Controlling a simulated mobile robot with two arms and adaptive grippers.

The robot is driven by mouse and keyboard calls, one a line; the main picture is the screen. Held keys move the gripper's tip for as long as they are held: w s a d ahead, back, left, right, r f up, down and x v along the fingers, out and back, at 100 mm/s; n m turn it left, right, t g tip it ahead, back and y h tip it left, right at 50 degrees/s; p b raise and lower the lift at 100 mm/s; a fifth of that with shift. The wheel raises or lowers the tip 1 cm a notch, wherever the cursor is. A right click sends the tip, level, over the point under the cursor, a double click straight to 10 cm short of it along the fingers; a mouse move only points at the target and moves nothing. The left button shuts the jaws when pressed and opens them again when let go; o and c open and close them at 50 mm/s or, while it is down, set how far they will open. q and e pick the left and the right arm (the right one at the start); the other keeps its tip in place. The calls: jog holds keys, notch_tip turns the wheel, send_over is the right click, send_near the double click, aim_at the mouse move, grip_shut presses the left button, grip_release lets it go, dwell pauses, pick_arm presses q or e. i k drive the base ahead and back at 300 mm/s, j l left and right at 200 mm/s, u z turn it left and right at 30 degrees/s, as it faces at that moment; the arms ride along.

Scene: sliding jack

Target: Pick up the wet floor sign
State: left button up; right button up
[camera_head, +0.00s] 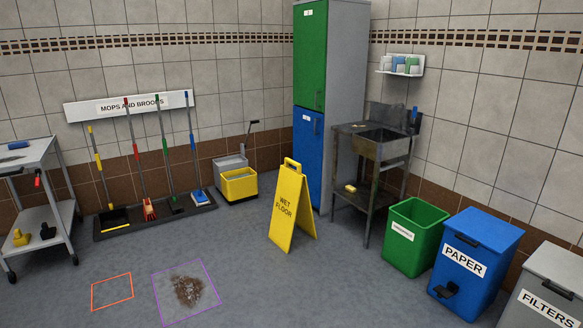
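Neither of my grippers shows in the head view.
An orange square (112,291) and a purple square (162,298) with a brown dirt patch (187,290) mark the floor. A cart (38,160) stands left. A metal sink (372,152), green bin (411,250) and blue paper bin (468,275) stand right. The floor before the sign is clear.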

aim_at(293, 203)
jog(key=i, duration=2.4)
